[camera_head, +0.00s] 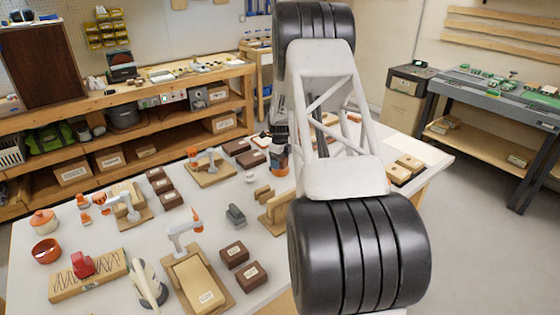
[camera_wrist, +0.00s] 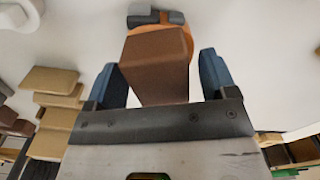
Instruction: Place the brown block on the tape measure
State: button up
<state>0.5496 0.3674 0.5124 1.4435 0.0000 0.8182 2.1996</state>
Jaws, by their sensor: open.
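A brown block (camera_wrist: 158,68) shows in the wrist view between the two blue fingers of my gripper (camera_wrist: 160,80). The fingers are apart, with a narrow gap beside the block. A round orange thing with a grey and dark top (camera_wrist: 155,17), which looks like the tape measure, is partly hidden behind the block. The block overlaps it in this view; I cannot tell whether they touch. In the head view my gripper (camera_head: 280,148) is low over the bench, partly hidden by my arm, and an orange part shows at its tip. I cannot make out the block there.
Tan wooden blocks (camera_wrist: 57,95) stand in a stack left of my gripper in the wrist view. In the head view the white table (camera_head: 120,240) holds several dark brown blocks (camera_head: 234,254), small robot-arm models and a red pot (camera_head: 43,220). Bare tabletop shows between them.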

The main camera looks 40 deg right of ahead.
jog(key=shift+r, duration=0.1)
notch_tip(320, 180, up, 12)
dwell(0.8)
dwell(0.5)
jog(key=s+a+r+n, duration=0.5)
jog(key=s+a+r, duration=0.1)
jog(key=a, duration=0.4)
jog(key=s+a+r+n+t, duration=0.1)
jog(key=s+a+r+n, duration=0.45)
jog(key=a, duration=0.45)
jog(key=s+a+r+n, duration=0.5)
jog(key=s+a+r, duration=0.15)
jog(key=a, duration=0.25)
jog(key=s+a+n, duration=0.5)
jog(key=s+a, duration=0.1)
jog(key=s, duration=0.3)
jog(key=s+a+n+t, duration=0.1)
jog(key=s+a+n, duration=0.4)
jog(key=s, duration=0.5)
jog(key=s+a+f+n, duration=0.1)
jog(key=s+a+n, duration=0.5)
jog(key=s, duration=0.4)
jog(key=shift+s+a+t, duration=0.2)
jog(key=shift+a+t, duration=0.1)
jog(key=shift+a, duration=0.05)
